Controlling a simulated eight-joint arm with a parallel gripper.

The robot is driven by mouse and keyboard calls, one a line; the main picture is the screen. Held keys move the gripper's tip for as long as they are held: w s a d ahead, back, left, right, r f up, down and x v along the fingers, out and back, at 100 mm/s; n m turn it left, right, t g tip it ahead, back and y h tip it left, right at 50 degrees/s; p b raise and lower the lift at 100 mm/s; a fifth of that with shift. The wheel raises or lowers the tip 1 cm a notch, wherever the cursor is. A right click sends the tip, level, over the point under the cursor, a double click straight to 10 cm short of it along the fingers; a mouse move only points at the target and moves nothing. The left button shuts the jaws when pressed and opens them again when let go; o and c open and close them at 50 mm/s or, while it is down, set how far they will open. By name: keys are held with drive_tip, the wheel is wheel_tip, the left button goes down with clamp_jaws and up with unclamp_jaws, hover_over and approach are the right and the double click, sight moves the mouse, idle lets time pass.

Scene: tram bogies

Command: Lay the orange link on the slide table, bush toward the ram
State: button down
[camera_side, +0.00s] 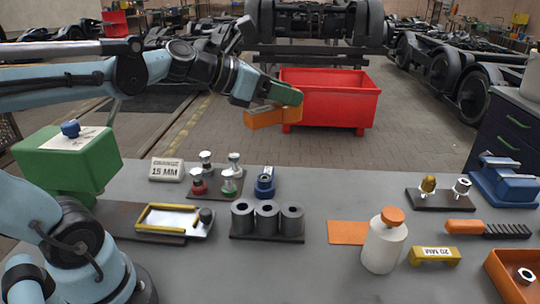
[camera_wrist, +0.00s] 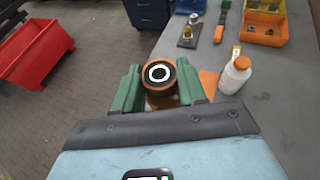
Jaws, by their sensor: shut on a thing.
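My gripper (camera_side: 268,98) is shut on the orange link (camera_side: 270,117) and holds it in the air, well above and behind the bench. In the wrist view the green fingers (camera_wrist: 159,88) stand either side of the link's round dark bush (camera_wrist: 160,73), which has a pale ring and bore facing the camera. The rest of the link is mostly hidden under the bush. A metal plate with yellow edges (camera_side: 172,219), which looks like the slide table, lies at the left of the bench, with a dark round knob at its right end. I cannot clearly make out the ram; a green housing (camera_side: 68,160) stands behind left.
A red bin (camera_side: 328,100) stands on the floor behind the bench. The bench holds dark cylinders (camera_side: 267,219), small stamps (camera_side: 216,182), a 15 MM block (camera_side: 167,169), a white bottle (camera_side: 384,244), a yellow 20 MM block (camera_side: 434,256) and a blue vise (camera_side: 505,180). The front middle is clear.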

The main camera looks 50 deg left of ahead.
drive_tip(key=w+d+f+m+h, duration=0.2)
drive_tip(key=w+d+f, duration=0.2)
drive_tip(key=w+f, duration=0.3)
drive_tip(key=m+g+h, duration=0.1)
hover_over(315, 190)
wheel_tip(315, 190, down, 15)
drive_tip(key=shift+w+a+f, duration=0.1)
drive_tip(key=shift+f, duration=1.95)
drive_tip(key=c, duration=0.6)
unclamp_jaws()
drive_tip(key=shift+f, duration=0.15)
drive_tip(key=shift+c, duration=0.2)
